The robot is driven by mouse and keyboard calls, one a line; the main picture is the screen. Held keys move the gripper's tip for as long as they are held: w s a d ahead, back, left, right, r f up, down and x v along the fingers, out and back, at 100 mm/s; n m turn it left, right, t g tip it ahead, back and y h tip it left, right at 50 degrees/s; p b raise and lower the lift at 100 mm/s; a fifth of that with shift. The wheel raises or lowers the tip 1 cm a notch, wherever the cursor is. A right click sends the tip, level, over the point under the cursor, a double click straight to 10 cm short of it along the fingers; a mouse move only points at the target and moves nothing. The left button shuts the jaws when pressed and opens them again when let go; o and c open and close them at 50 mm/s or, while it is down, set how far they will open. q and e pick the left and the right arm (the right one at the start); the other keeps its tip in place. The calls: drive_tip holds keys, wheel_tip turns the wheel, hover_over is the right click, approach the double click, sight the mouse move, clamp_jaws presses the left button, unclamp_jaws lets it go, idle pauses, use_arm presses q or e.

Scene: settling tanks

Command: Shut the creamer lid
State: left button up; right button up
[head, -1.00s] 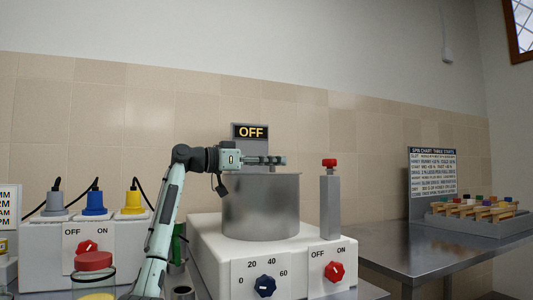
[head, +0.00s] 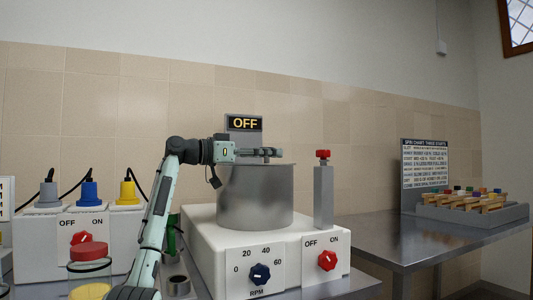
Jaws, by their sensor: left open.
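The creamer is a round grey metal drum (head: 255,198) on a white machine base (head: 205,248). I cannot clearly make out its lid; the arm hides part of the area behind the drum's top. My left gripper (head: 272,153) is just above the drum's upper rim, pointing right, with its fingers roughly level. It is open and seems to hold nothing. A gap to the drum is hard to judge. My right gripper is not in view.
An OFF display (head: 244,123) stands behind the drum. A grey post with a red button (head: 323,154) stands right of it. Coloured plugs stand left; a steel table (head: 385,235) lies right.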

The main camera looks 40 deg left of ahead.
use_arm(q)
wheel_tip(320, 180, up, 10)
idle(0.5)
idle(0.5)
